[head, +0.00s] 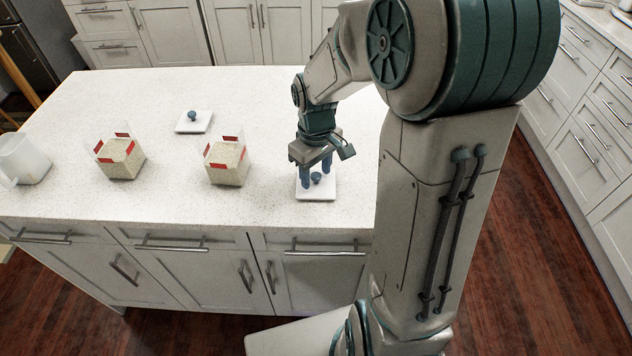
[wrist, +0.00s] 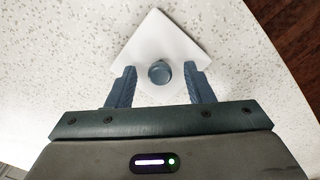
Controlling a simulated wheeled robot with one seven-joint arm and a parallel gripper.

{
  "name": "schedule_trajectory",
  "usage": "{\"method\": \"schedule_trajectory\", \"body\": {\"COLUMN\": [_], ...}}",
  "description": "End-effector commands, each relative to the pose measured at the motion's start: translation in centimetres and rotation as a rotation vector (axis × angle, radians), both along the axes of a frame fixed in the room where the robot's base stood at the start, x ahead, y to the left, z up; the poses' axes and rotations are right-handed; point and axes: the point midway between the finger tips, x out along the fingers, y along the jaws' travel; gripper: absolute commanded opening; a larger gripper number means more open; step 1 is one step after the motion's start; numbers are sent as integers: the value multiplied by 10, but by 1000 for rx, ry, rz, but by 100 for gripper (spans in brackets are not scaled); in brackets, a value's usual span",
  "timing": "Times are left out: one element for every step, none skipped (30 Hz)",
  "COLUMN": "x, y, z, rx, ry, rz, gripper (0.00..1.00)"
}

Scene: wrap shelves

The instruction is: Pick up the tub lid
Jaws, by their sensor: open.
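A white square lid (head: 318,190) with a round blue knob (head: 316,178) lies on the counter below my gripper. My gripper (head: 316,182) is open and points down, with its fingers on either side of the knob. In the wrist view the lid (wrist: 165,35) appears turned like a diamond, and the knob (wrist: 160,72) sits between the two blue fingers (wrist: 160,82), with a gap on each side. A second white lid with a blue knob (head: 194,121) lies farther back on the left.
Two square tubs with red marks, the left tub (head: 121,160) and the right tub (head: 227,163), stand left of my gripper. A white pitcher (head: 22,160) is at the far left. The speckled counter (head: 270,100) is clear between them. The lid below my gripper is near the counter's front edge.

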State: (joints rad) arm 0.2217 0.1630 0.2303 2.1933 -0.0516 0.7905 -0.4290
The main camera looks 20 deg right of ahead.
Motion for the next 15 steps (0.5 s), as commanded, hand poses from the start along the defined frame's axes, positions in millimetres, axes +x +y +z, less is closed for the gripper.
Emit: {"method": "schedule_trajectory", "body": {"x": [0,0,0,0,0,0,0,0,0,0,0,0,0,0,0], "y": [0,0,0,0,0,0,0,0,0,0,0,0,0,0,0], "z": [0,0,0,0,0,0,0,0,0,0,0,0,0,1,1], "rx": [0,0,0,0,0,0,0,0,0,0,0,0,0,0,0], "ry": [0,0,0,0,0,0,0,0,0,0,0,0,0,0,0], "rz": [0,0,0,0,0,0,0,0,0,0,0,0,0,0,0], "gripper": [47,47,47,47,39,28,19,11,1,1,0,0,0,0,0]}}
